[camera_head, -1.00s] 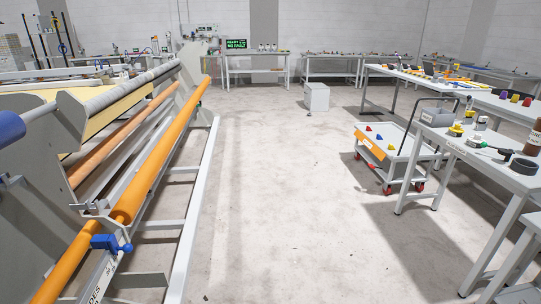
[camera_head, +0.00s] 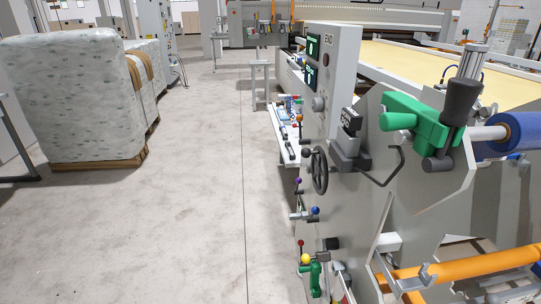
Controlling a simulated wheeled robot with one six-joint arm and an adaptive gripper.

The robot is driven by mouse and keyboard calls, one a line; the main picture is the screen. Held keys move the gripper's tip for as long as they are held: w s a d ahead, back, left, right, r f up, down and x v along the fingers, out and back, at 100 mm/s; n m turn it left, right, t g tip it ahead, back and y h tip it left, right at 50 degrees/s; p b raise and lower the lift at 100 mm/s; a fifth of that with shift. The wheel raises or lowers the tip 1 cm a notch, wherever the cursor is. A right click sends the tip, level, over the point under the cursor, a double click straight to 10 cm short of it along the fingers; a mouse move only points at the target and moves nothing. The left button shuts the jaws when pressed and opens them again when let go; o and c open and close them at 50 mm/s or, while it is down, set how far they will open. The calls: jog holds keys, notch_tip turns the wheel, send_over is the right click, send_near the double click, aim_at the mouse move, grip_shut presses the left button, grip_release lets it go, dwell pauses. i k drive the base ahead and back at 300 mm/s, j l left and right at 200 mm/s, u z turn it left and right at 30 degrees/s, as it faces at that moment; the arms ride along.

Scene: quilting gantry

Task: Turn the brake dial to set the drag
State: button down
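The end frame of the quilting machine (camera_head: 440,215) fills the right of the head view. A grey control box (camera_head: 337,70) with two green-lit displays stands on its edge. A round grey knob (camera_head: 318,103) sits below the displays. A black handwheel (camera_head: 319,170) is mounted lower, facing the aisle. I cannot tell which of these, if either, is the brake dial. A green clamp-like unit (camera_head: 428,126) with a black handle (camera_head: 462,100) sits at the end of a blue roll (camera_head: 520,135). My gripper is not in view.
Small levers with coloured ball ends, one yellow (camera_head: 306,258), stick out into the aisle from the frame's lower edge. An orange roller (camera_head: 475,264) lies low at right. Wrapped bales (camera_head: 75,100) stand on pallets at left. The floor (camera_head: 190,220) between is clear.

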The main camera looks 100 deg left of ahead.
aim_at(317, 103)
jog(key=u, duration=2.45)
jog(key=j, duration=0.45)
jog(key=i+j, duration=0.15)
jog(key=j, duration=0.8)
